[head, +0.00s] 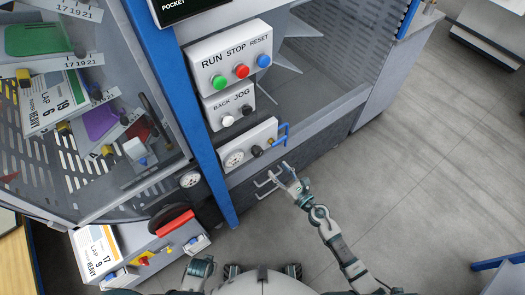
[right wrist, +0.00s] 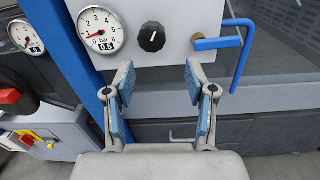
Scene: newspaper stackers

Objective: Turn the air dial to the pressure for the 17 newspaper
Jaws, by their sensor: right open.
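The air dial is a black knob (right wrist: 152,37) with a white pointer line, pointing roughly up in the right wrist view. It sits on a pale panel beside a round bar gauge (right wrist: 101,30), whose window reads 0.5 and whose needle is near the low end. In the head view the knob (head: 257,151) is right of the gauge (head: 234,158). My right gripper (head: 266,183) is open and empty in front of the panel, apart from the knob. In the right wrist view its fingers (right wrist: 160,80) are spread below the knob. A card marked 17, LAP 9, HEAVY (head: 98,240) lies lower left.
A blue bent handle (right wrist: 220,43) is right of the knob. A second gauge (head: 190,180) is left, past the blue post (head: 190,110). RUN, STOP, RESET buttons (head: 241,71) and JOG buttons (head: 228,120) are above. A card marked 19, LAP 6 (head: 50,103) is behind mesh.

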